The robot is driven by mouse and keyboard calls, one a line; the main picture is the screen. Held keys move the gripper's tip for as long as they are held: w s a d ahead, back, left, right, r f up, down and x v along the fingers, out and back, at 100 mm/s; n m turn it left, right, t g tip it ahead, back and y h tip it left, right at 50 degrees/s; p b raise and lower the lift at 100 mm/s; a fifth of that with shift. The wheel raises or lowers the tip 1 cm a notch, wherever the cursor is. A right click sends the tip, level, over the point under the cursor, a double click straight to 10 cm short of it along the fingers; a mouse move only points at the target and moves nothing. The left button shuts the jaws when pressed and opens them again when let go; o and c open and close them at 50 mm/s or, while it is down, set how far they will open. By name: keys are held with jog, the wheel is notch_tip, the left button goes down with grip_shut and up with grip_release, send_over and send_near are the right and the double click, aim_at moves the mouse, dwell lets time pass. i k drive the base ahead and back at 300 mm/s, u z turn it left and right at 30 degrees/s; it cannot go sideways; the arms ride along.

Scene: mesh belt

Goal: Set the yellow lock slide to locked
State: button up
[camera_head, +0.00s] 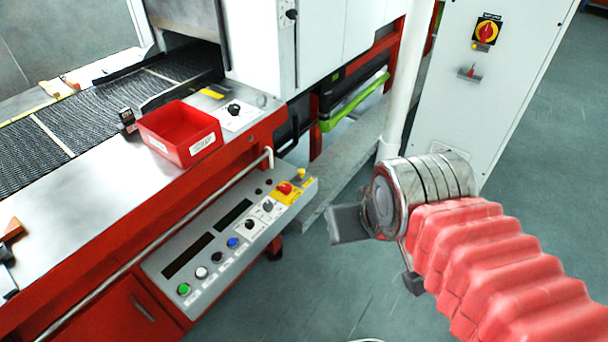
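A small yellow tab (482,47), which looks like the yellow lock slide, sits just below the red-and-yellow rotary switch (487,30) on the white cabinet. It is too small to tell its position. My gripper (346,224) is in front of the cabinet's lower left, pointing left over the floor, apart from the switch and the tab. Its grey end shows side-on, so I cannot tell whether the fingers are open. Nothing held by it is visible.
A small handle or latch (470,73) sticks out below the switch. A white post (402,85) stands left of the cabinet (465,115). A control panel (228,240) with buttons, a red bin (180,133) and the mesh belt (60,130) are at left. Floor (545,180) right of the cabinet is clear.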

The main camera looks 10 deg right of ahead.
aim_at(301, 176)
jog(key=z, duration=0.25)
jog(key=i, duration=1.4)
jog(key=u, duration=0.45)
